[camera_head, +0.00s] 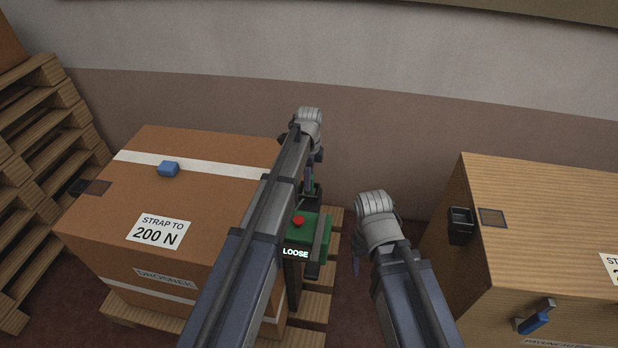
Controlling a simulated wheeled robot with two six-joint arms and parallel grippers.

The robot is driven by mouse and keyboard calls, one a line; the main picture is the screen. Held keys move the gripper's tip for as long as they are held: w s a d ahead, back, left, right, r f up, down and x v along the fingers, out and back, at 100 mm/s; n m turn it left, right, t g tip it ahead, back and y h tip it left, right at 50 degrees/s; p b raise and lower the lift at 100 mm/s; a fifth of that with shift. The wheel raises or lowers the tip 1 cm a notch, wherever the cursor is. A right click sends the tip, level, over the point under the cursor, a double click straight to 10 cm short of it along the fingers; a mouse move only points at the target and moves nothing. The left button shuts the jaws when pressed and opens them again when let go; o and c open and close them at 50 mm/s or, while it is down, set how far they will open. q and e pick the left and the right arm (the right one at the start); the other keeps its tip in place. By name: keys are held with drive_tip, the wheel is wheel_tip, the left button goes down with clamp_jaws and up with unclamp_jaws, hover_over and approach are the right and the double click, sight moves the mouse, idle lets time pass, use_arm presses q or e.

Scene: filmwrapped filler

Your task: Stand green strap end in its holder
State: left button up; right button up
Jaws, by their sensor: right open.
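I cannot pick out a separate green strap end. The only green thing I see is a green unit (318,224) with a red button and a sign reading LOOSE, beside the cardboard box. A small black open-topped holder (460,222) is on the left side of the wooden crate. My left gripper (311,190) hangs just behind the green unit, mostly hidden by its own arm; its jaws cannot be made out.
The wooden crate (540,215) at right has a blue-handled fitting (533,321). Stacked pallets (45,150) stand at left; a wall closes the back.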

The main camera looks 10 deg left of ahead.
use_arm(q)
drive_tip(key=shift+o, duration=0.7)
drive_tip(key=shift+r, duration=0.1)
wheel_tip(320, 180, up, 12)
drive_tip(key=p, duration=1.2)
drive_tip(key=s+d+n, duration=0.2)
drive_tip(key=s+n, duration=0.2)
drive_tip(key=s, duration=0.5)
drive_tip(key=s+d+n, duration=0.3)
drive_tip(key=s+n, duration=0.2)
drive_tip(key=s, duration=0.4)
drive_tip(key=s+d+n+y, duration=0.1)
drive_tip(key=s+d+n, duration=0.2)
drive_tip(key=s, duration=0.6)
drive_tip(key=shift+s+d+r+n, duration=0.15)
drive_tip(key=shift+s+n, duration=0.15)
drive_tip(key=shift+n, duration=0.8)
